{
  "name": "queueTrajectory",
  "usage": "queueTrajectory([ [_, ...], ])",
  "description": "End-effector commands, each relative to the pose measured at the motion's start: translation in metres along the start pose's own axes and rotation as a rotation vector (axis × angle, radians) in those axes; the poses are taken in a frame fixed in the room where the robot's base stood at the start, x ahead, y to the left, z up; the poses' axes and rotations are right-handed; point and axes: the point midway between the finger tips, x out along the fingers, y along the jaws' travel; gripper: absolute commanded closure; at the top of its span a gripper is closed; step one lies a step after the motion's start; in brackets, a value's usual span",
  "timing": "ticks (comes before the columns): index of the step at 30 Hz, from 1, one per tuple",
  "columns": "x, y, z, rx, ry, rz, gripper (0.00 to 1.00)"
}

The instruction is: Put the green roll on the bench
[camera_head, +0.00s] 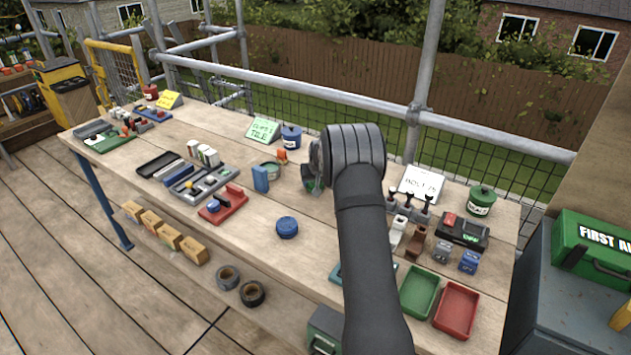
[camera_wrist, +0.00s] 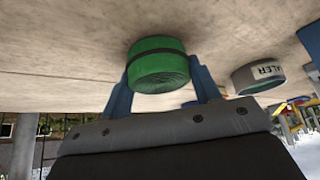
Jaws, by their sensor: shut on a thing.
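The green roll (camera_wrist: 160,62) has a dark band around it and sits between the two blue fingers of my gripper (camera_wrist: 163,88) in the wrist view. My gripper is shut on it. The pale wooden bench top (camera_wrist: 60,45) is close behind the roll; I cannot tell whether they touch. In the head view my gripper (camera_head: 314,168) is over the back middle of the bench (camera_head: 245,245), and my arm hides most of it. Only a small bit of green shows there.
A blue round thing (camera_head: 287,227) lies nearer the front. Bare bench surrounds it. Green (camera_head: 419,291) and red (camera_head: 456,310) trays are at right.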

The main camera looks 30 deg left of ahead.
Motion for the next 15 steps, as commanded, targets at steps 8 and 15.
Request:
queueTrajectory([
  [8, 0.0028, 0.0001, 0.0018, 0.000, -0.001, 0.000, 0.34],
  [15, 0.0026, 0.0001, 0.0017, 0.000, -0.001, 0.000, 0.22],
])
